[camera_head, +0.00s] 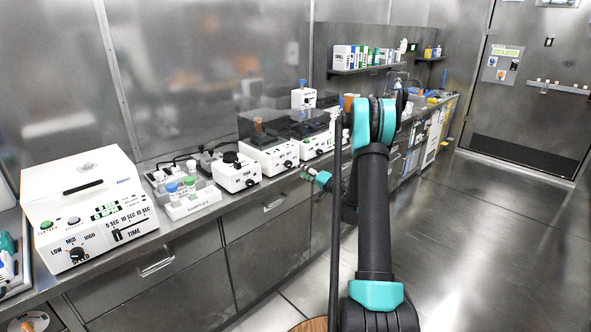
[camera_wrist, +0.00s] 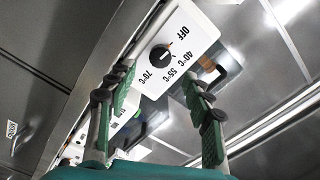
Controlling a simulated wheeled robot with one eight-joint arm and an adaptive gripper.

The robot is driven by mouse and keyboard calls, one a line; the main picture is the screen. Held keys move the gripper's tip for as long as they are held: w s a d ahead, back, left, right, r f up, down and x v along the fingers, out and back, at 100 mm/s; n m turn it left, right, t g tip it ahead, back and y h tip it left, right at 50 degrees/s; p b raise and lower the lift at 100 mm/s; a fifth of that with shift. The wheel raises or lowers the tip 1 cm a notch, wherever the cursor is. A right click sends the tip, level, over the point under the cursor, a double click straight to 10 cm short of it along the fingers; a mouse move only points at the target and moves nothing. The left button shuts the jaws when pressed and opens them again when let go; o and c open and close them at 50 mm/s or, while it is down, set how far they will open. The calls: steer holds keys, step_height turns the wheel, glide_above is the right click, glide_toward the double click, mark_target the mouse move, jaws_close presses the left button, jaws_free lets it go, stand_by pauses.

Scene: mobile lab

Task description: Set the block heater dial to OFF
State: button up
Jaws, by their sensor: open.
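The block heater front (camera_wrist: 200,22) is a white panel close ahead in the wrist view. Its round black dial (camera_wrist: 159,54) sits among the printed marks OFF, 40°C, 55°C and 70°C. A small orange mark shows at the knob's edge on the OFF side; the exact setting is too small to tell. My gripper (camera_wrist: 157,80) is open and empty, one green-padded finger on each side of the dial and apart from it. In the head view my gripper (camera_head: 318,176) is in front of the bench, near white boxes with dark lids; which one is the heater I cannot tell for sure.
A large white device (camera_head: 85,205) with a dial and slider stands at the left of the bench. A white sample rack (camera_head: 192,203) and a small white box with a black knob (camera_head: 236,175) stand beside it. The floor (camera_head: 470,235) at right is clear.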

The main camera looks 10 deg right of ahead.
steer(key=shift+v, duration=2.5)
steer(key=s+a+r+n+g+h, duration=0.2)
steer(key=s+a+g, duration=0.25)
steer(key=s, duration=0.55)
steer(key=s+a+r+n+g+h, duration=0.1)
steer(key=s+a+n+g+h, duration=0.15)
steer(key=s+a, duration=0.55)
steer(key=s+d+f+g+h, duration=0.1)
steer(key=s+d+h, duration=0.1)
steer(key=s, duration=0.7)
steer(key=s+d+f+g+h, duration=0.1)
steer(key=s+d, duration=0.3)
steer(key=s, duration=0.5)
steer(key=s+d+f+g+h, duration=0.1)
steer(key=s+d+f+h, duration=0.2)
steer(key=s, duration=0.6)
steer(key=shift+s+n, duration=0.3)
steer(key=shift+n, duration=0.15)
